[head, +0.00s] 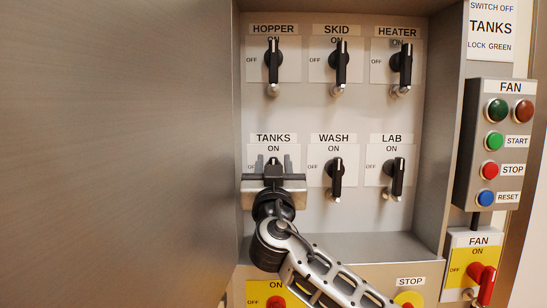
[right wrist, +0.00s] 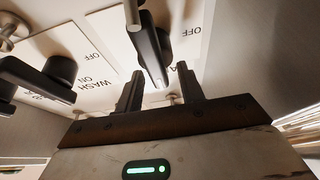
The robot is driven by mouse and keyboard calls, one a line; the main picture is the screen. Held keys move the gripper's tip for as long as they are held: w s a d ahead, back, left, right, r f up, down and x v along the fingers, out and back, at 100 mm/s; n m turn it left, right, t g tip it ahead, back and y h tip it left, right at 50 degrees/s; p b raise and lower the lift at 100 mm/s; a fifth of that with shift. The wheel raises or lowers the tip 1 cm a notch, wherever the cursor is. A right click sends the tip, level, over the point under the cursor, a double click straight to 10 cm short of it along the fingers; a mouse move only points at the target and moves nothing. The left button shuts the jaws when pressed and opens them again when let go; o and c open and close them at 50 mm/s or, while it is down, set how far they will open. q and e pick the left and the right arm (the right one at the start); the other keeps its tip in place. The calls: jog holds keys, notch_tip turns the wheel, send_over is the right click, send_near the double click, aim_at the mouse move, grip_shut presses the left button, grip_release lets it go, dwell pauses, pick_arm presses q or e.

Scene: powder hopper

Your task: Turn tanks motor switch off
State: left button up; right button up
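The TANKS switch plate (head: 292,153) is at the lower left of the cabinet, with ON above and OFF at its left. Its black handle is mostly hidden behind my right gripper in the head view; the visible part looks upright, towards ON. In the right wrist view the black handle (right wrist: 149,48) shows close in front of the fingertips, its near end roughly between them. My right gripper (head: 273,163) is in front of this switch; its two fingers (right wrist: 160,83) are apart. I cannot tell whether they touch the handle. My left gripper is not in view.
The WASH switch (head: 336,178) is just right, then LAB (head: 396,178); HOPPER (head: 272,62), SKID (head: 341,63) and HEATER (head: 404,65) are above. A grey door (head: 120,150) fills the left. A FAN button box (head: 496,142) is right. A sign (head: 492,27) reads SWITCH OFF TANKS LOCK GREEN.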

jog(key=shift+w+r, duration=0.2)
jog(key=shift+w, duration=0.3)
grip_shut()
